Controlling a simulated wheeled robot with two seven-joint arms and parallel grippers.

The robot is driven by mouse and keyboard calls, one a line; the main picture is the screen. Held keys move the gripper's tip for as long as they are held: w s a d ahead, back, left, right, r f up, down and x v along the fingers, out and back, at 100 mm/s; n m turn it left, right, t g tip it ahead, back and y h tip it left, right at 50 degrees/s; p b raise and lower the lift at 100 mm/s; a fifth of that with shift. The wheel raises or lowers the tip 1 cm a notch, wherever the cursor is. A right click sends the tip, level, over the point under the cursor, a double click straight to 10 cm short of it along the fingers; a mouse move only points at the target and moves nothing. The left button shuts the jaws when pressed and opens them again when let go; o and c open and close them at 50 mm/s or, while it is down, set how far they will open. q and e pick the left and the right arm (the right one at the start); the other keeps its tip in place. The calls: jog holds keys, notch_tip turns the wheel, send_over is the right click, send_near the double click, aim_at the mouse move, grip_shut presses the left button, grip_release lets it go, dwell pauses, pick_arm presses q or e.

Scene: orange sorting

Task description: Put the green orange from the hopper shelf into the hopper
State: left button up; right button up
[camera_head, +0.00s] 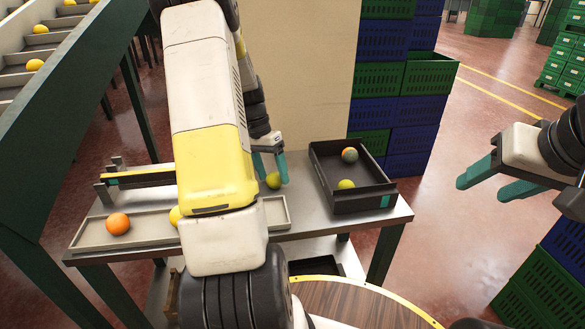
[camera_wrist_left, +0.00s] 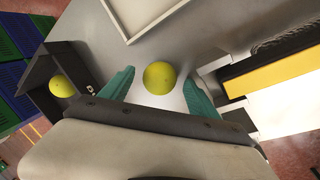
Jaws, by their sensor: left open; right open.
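A yellow-green orange (camera_head: 273,181) lies on the grey metal table top, between the dark bin and the long shallow tray; it also shows in the left wrist view (camera_wrist_left: 160,77). My left gripper (camera_head: 271,170) is open, with its teal fingers on either side of this fruit; I cannot tell whether they touch it. A dark open bin (camera_head: 368,200) holds another yellow-green fruit (camera_head: 346,184) and a mottled orange-green one (camera_head: 349,155). Which part is the hopper I cannot tell for sure. My right gripper (camera_head: 489,184) is open and empty, off to the right of the table.
A shallow grey tray (camera_head: 95,235) holds an orange fruit (camera_head: 118,223) and a yellow one (camera_head: 175,216), partly hidden by my left arm. A yellow-black bar (camera_head: 140,178) stands behind it. Green and blue crates (camera_head: 405,75) are stacked behind. A sloped sorting rack (camera_head: 40,50) stands at left.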

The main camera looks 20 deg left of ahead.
pick_arm(q)
jog(key=shift+f, duration=0.1)
jog(key=shift+c, duration=0.2)
jog(key=c, duration=1.4)
jog(key=shift+c, duration=0.2)
